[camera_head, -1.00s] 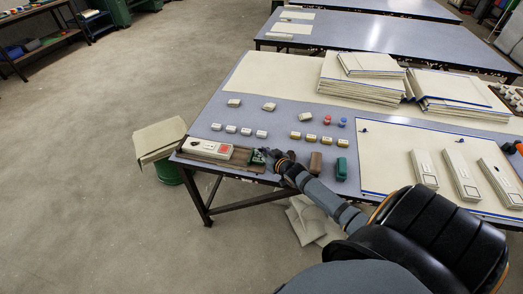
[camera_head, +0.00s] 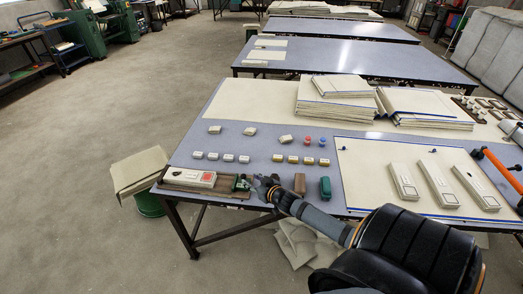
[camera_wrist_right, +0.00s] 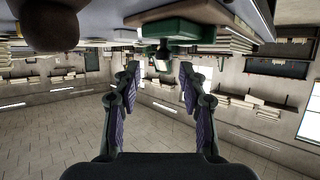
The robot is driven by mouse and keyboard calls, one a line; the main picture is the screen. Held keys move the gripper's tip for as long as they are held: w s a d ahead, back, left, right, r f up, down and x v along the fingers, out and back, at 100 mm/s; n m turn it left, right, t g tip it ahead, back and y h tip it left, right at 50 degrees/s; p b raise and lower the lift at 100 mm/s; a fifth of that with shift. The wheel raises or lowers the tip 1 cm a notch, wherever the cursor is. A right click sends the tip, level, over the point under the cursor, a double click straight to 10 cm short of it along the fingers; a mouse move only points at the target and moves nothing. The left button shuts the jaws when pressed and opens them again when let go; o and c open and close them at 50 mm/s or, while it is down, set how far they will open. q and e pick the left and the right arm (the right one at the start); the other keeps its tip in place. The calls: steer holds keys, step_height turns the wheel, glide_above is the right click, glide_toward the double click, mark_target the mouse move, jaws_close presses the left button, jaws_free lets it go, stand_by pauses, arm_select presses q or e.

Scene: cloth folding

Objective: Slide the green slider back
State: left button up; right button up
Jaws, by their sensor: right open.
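The green slider (camera_head: 241,184) sits at the right end of a brown track (camera_head: 214,190) on the table's front-left edge. A cream block (camera_head: 190,178) with a red patch stands on the track's left part. My right gripper (camera_head: 258,182) is just right of the slider, at table-edge height. In the right wrist view, the right gripper (camera_wrist_right: 155,85) is open, with its fingers apart. A green piece with a knob (camera_wrist_right: 163,52) shows ahead between the fingertips; I cannot tell if anything touches it. My left gripper is not in view.
Brown and green blocks (camera_head: 325,187) stand right of my right gripper. Several small cream and yellow blocks (camera_head: 245,159) lie behind the track. Cloth stacks (camera_head: 335,100) fill the back. An orange-and-black bar (camera_head: 500,168) lies at the right edge.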

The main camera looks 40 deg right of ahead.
steer(key=v, duration=0.8)
steer(key=shift+s, duration=0.1)
stand_by(0.3)
steer(key=s+a+f+n+g, duration=0.1)
steer(key=s+a+n+g, duration=0.1)
steer(key=s+a+g, duration=1.05)
steer(key=s+f+t, duration=0.1)
steer(key=s+f, duration=0.1)
steer(key=f, duration=1.1)
steer(key=s+f+t, duration=0.1)
steer(key=s+f, duration=0.1)
steer(key=f, duration=1)
steer(key=s+d+f+g, duration=0.1)
steer(key=s+d+f, duration=0.1)
steer(key=s+f, duration=1.5)
steer(key=shift+s+m+g, duration=0.35)
steer(key=shift+s+m, duration=0.05)
steer(key=shift+s, duration=0.5)
